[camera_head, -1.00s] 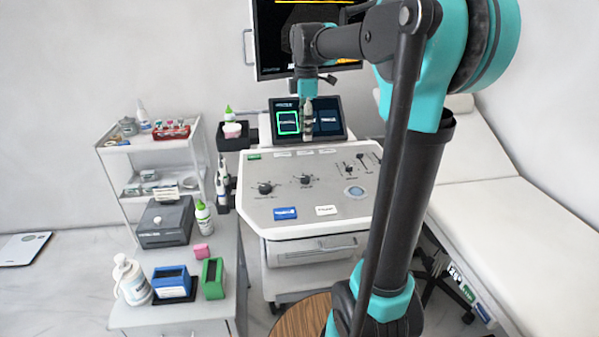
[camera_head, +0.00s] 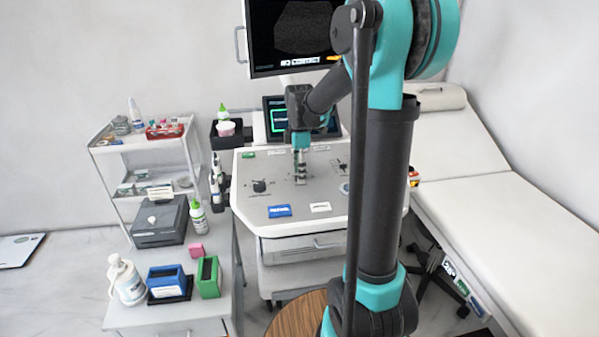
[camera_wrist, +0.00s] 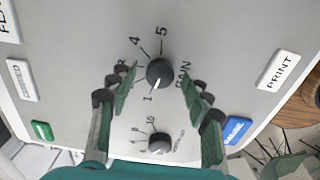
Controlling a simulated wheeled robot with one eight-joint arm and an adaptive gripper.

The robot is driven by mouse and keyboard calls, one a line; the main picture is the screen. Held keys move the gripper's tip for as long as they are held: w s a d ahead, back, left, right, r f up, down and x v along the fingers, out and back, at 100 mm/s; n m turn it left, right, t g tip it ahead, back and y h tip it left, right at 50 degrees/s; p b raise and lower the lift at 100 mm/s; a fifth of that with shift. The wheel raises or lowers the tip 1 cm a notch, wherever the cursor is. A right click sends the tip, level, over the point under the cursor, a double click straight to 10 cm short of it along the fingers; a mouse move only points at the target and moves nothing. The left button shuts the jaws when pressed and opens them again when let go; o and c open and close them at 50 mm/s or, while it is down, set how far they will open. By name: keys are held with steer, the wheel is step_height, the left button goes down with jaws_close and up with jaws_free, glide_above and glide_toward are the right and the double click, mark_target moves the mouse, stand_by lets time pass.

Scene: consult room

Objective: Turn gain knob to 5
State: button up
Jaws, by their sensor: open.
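The gain knob (camera_wrist: 160,72) is round and black on the grey control panel (camera_wrist: 75,65), with GAIN printed beside it and numbers including 1, 4 and 5 around it. A pale mark shows at its edge near the 1. My gripper (camera_wrist: 160,84) is open, with one green-padded finger on either side of the knob. Gaps show between fingertips and knob; I cannot tell their exact height above the panel. In the head view my gripper (camera_head: 300,178) points down over the panel and hides the gain knob.
A second black knob (camera_wrist: 159,143) sits between my fingers, nearer the wrist; it also shows in the head view (camera_head: 259,186). A blue button (camera_wrist: 238,130), a white PRINT button (camera_wrist: 279,71) and a green button (camera_wrist: 41,130) are around. A touchscreen (camera_head: 275,120) stands behind.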

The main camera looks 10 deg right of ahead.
steer(key=shift+f, duration=0.15)
jaws_close()
stand_by(0.4)
